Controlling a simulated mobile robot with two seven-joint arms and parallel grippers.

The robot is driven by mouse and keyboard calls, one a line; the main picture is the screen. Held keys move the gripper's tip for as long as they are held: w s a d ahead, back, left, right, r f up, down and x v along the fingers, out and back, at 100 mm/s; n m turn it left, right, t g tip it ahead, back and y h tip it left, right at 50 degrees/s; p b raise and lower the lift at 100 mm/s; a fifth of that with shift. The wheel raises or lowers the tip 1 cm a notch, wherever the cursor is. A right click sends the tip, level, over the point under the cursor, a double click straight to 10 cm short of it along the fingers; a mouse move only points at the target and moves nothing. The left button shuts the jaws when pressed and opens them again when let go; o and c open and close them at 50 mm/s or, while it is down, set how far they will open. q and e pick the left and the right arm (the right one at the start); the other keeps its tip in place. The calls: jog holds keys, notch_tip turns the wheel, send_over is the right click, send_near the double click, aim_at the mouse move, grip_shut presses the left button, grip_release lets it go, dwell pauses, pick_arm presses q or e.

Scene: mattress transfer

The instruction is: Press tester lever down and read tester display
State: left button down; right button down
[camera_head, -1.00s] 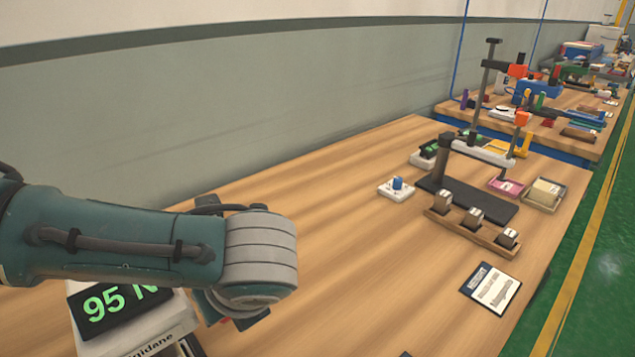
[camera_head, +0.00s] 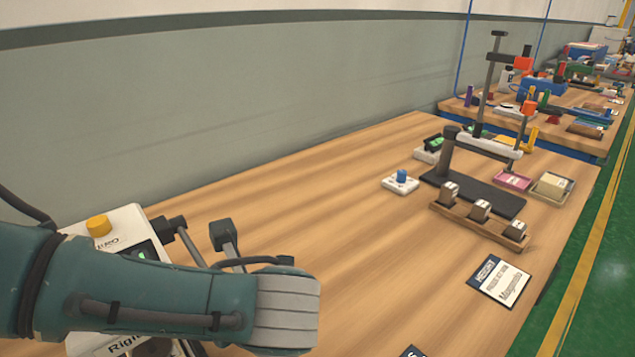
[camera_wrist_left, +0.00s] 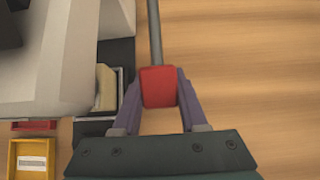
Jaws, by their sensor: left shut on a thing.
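The tester (camera_head: 125,220) is a white box with an orange-yellow button on top, at the lower left of the head view. My left arm crosses in front of it and hides most of its face. Only a small green-lit patch (camera_head: 140,250) shows above the arm, and no reading can be made out. In the left wrist view, a red knob (camera_wrist_left: 158,90) sits at the end of a grey lever rod (camera_wrist_left: 155,30). My left gripper (camera_wrist_left: 158,80) is shut on the red knob, one finger on each side. The gripper is hidden in the head view. My right gripper is not in view.
A dark stand (camera_head: 480,193) with a wooden block holder (camera_head: 512,235) stands at the right of the table. A white unit with a blue knob (camera_head: 401,183) and a printed card (camera_head: 499,281) lie nearby. The middle of the table (camera_head: 310,210) is clear.

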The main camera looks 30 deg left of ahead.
pick_arm(q)
jog(key=shift+s+a+f, duration=0.1)
jog(key=shift+f, duration=0.1)
dwell(0.6)
jog(key=c, duration=0.9)
grip_release()
jog(key=o, duration=0.5)
jog(key=shift+r, duration=0.15)
jog(key=shift+c, duration=0.2)
jog(key=p+v, duration=0.3)
jog(key=v, duration=0.7)
jog(key=shift+c, duration=0.4)
